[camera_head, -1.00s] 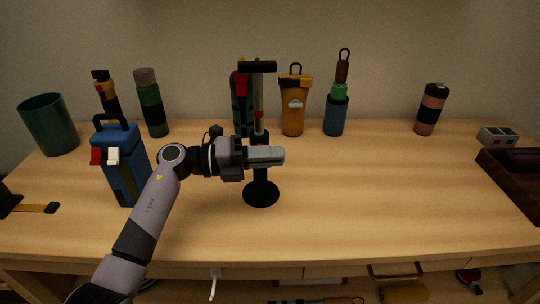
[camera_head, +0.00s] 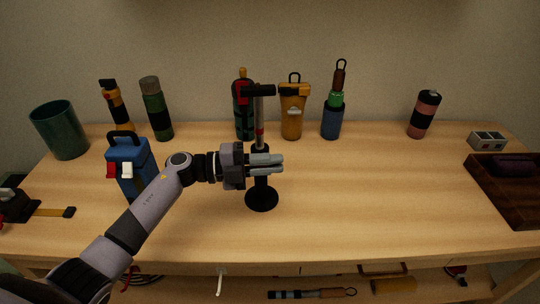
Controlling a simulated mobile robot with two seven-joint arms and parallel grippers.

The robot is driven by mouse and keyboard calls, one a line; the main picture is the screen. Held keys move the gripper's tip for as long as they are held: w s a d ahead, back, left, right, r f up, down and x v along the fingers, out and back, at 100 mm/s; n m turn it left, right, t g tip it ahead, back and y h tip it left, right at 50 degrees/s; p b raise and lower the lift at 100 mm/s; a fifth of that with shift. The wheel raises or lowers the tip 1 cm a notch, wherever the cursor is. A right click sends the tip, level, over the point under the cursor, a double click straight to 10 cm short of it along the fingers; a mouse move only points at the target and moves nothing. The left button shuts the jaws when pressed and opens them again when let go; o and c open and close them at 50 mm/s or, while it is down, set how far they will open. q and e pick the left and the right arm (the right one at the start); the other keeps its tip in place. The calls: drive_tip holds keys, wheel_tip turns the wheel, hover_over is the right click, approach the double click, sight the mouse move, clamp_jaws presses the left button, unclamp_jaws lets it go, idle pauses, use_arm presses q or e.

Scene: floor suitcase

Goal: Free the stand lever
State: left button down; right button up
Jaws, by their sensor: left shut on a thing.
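A black stand with a round base (camera_head: 262,201) stands upright on the table. A grey and red post (camera_head: 259,130) rises from it to a black crossbar handle (camera_head: 258,90). My left gripper (camera_head: 268,164) reaches in from the left at the lower part of the stand, above the base. Its two grey fingers are shut on the stand's post, pointing right. The fingers hide the held part, and I cannot make out a separate lever. My right gripper is not in view.
A blue canister (camera_head: 133,170) stands left of my forearm. Several bottles, including a yellow one (camera_head: 292,115) and a green one (camera_head: 156,110), line the back. A dark tray (camera_head: 510,215) lies at the right. The table right of the stand is clear.

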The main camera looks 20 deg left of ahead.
use_arm(q)
drive_tip(key=shift+r+n+p, duration=0.15)
drive_tip(key=shift+n+p, duration=0.25)
drive_tip(key=shift+n, duration=0.2)
drive_tip(key=c, duration=1.2)
unclamp_jaws()
drive_tip(key=shift+a, duration=0.1)
drive_tip(key=b+v, duration=0.1)
drive_tip(key=v, duration=0.6)
